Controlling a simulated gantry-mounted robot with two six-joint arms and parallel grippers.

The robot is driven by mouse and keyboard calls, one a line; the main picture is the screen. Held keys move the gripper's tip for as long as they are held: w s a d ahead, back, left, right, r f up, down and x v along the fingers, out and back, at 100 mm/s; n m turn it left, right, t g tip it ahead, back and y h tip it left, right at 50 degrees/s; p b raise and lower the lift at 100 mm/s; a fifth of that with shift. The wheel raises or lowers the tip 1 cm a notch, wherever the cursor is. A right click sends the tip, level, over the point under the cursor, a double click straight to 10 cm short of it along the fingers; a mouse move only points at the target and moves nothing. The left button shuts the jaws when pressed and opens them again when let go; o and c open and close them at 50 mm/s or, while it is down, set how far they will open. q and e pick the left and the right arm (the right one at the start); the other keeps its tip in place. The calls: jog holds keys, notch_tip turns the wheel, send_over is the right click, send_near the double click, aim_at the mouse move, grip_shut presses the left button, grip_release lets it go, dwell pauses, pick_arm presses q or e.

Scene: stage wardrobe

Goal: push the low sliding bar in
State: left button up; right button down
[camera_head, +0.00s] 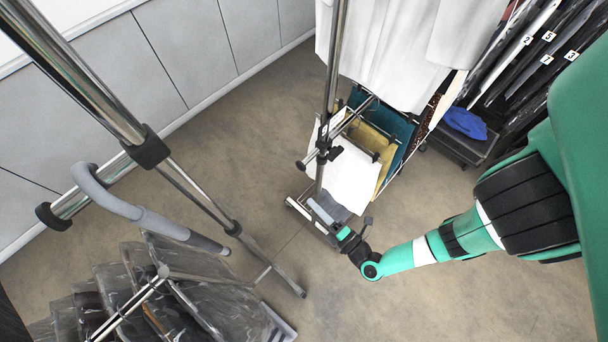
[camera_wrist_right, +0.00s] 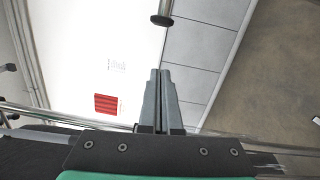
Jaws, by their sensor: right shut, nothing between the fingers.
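A chrome low bar (camera_head: 345,125) with a dark end cap sits on the middle garment rack, crossing near its upright post (camera_head: 332,75). Garments hang from it, a white one, a yellow one and a teal one. My right gripper (camera_head: 316,208) is below the bar's capped end in the head view, by the rack's foot. Its grey fingers are shut and empty; they also show in the right wrist view (camera_wrist_right: 159,78). There a chrome rod with a dark cap (camera_wrist_right: 162,20) stands beyond the fingertips, apart from them in the picture. I cannot tell whether it is the same bar. My left gripper is not in view.
Another rack (camera_head: 95,90) with a curved grey tube (camera_head: 150,218) and plastic-covered garments (camera_head: 175,300) stands at left. A dark trolley (camera_head: 455,148) with a blue cloth stands at right, beside numbered garment bags (camera_head: 530,55). Bare floor (camera_head: 470,300) is open at lower right.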

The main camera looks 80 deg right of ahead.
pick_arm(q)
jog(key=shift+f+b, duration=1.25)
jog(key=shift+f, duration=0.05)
pick_arm(e)
jog(key=w+d, duration=0.5)
jog(key=d, duration=0.3)
jog(key=shift+w+r, duration=0.3)
jog(key=shift+w, duration=0.05)
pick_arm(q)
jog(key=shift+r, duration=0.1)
pick_arm(e)
jog(key=shift+d, duration=0.1)
